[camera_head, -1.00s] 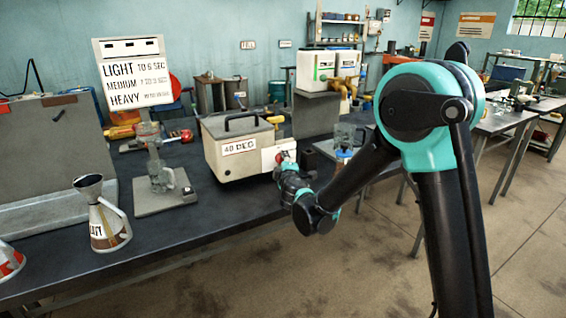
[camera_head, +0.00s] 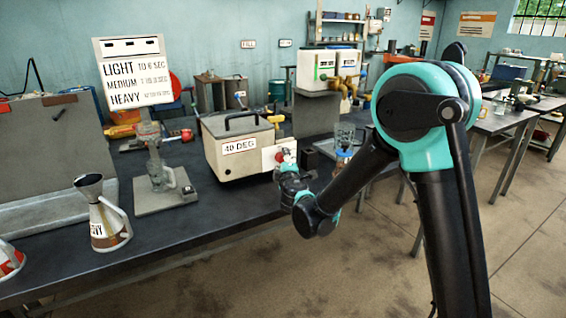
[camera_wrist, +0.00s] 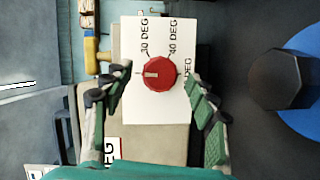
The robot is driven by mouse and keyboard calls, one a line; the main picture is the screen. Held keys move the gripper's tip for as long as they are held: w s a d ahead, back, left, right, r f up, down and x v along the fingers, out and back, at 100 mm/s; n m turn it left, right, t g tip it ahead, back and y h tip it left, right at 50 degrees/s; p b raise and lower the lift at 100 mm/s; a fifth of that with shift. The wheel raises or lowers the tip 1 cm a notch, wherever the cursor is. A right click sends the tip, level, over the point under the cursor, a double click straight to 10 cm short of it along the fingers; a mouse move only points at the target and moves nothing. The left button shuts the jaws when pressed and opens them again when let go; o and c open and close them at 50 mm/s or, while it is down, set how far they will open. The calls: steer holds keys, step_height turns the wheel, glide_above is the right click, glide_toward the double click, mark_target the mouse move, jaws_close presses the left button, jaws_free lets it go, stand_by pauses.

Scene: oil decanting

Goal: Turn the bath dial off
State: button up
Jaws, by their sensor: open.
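The bath (camera_head: 229,152) is a pale box with a black-handled lid and a "40 DEG" label, standing on the dark bench. Its red dial (camera_wrist: 157,74) sits on a white plate (camera_wrist: 158,110) with "DEG" marks in the wrist view. A pale pointer mark lies on the left part of the dial. My gripper (camera_wrist: 149,100) is open, with one green-padded finger on each side of the plate. The fingers look apart from the dial. In the head view the dial (camera_head: 281,156) is small, just beyond my gripper, and the fingers are hard to make out.
A metal cone-shaped can (camera_head: 104,215) and a clamp stand (camera_head: 158,175) are on the bench to the left. A glass beaker (camera_head: 345,136) stands to the right of the bath. White containers (camera_head: 318,70) stand on a raised block behind.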

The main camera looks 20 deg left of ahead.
steer(key=v, duration=1)
steer(key=shift+s, duration=0.1)
steer(key=shift+v, duration=0.8)
steer(key=shift+d, duration=0.15)
